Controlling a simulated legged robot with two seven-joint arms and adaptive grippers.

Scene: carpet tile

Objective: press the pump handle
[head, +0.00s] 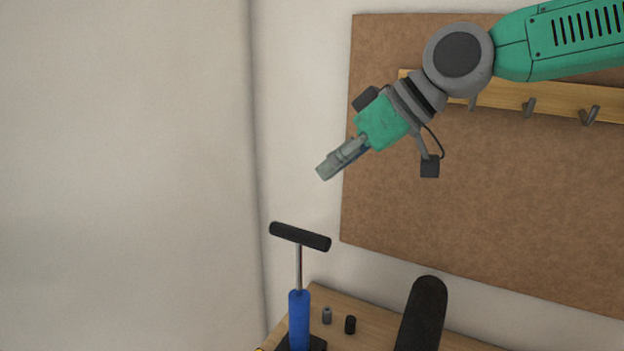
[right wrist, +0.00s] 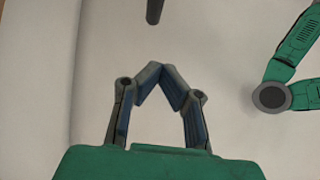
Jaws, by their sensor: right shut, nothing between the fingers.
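The pump has a black T-handle (head: 300,236) on a thin metal rod above a blue barrel (head: 299,320). It stands upright on a dark base at the bottom of the head view, with the rod drawn out. My right gripper (head: 322,172) is shut and empty. In the head view it appears above and slightly right of the handle, clear of it, pointing down and left. Its two fingertips meet in the right wrist view (right wrist: 164,69). A dark bar end at the top of that view (right wrist: 153,10) looks like the handle. My left gripper is out of view.
A wooden surface (head: 378,327) holds the pump and two small dark cylinders (head: 327,315) (head: 350,324). A dark rounded object (head: 423,312) rises right of them. Behind is a brown board (head: 480,200) with a hook rail (head: 556,100). The left side is bare wall.

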